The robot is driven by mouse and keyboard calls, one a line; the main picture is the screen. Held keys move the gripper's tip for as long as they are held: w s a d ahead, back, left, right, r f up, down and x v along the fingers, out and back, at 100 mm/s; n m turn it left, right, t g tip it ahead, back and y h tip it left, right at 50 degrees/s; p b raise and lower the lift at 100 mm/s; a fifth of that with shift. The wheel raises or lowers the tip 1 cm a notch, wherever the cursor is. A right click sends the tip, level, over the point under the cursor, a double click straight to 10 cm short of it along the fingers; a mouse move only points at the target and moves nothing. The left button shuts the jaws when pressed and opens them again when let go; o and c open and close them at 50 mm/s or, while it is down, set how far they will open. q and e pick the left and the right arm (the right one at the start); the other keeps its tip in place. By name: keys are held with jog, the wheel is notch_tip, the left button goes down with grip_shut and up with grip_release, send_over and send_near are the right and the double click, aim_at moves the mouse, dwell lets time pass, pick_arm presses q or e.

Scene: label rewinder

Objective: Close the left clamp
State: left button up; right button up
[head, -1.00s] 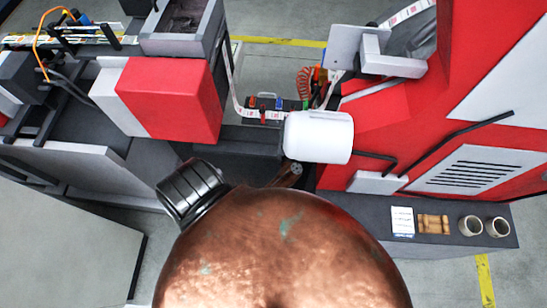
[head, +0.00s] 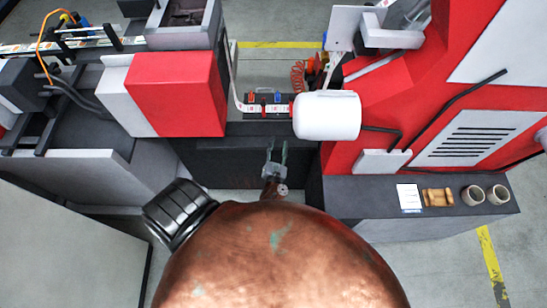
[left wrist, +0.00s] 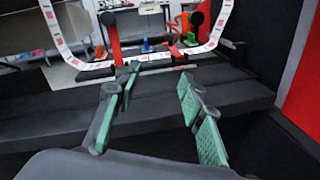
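The splicing table (head: 262,115) is a small dark plate at the end of the gap between the machines, with the printed label web across it. In the left wrist view, an upright red bar with a black knob, seemingly the left clamp (left wrist: 113,42), stands raised at the left of the table. A second red bar (left wrist: 175,52) is to its right, beside blue and green knobs. My left gripper (head: 277,145) points at the table from the near side, short of it. Its green-padded fingers (left wrist: 158,75) are apart with nothing between them. My right gripper is out of view.
A white roller (head: 327,115) covers the table's right end in the head view. A red-and-grey machine box (head: 177,95) is at left, and a red machine wall (head: 455,85) at right. A dark ledge (left wrist: 150,100) lies below the fingers.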

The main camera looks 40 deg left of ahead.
pick_arm(q)
jog(key=shift+s+d+f+m+h+b, duration=0.15)
jog(key=shift+s+d+f+m, duration=0.1)
jog(key=shift+f+m, duration=0.25)
jog(key=shift+s+d+f+m+h+b, duration=0.15)
jog(key=shift+s+f+m+h, duration=0.15)
jog(key=shift+f, duration=0.25)
jog(key=shift+s+d+f+m+h+b, duration=0.1)
jog(key=shift+s+d+f+m, duration=0.1)
jog(key=shift+f+m, duration=0.35)
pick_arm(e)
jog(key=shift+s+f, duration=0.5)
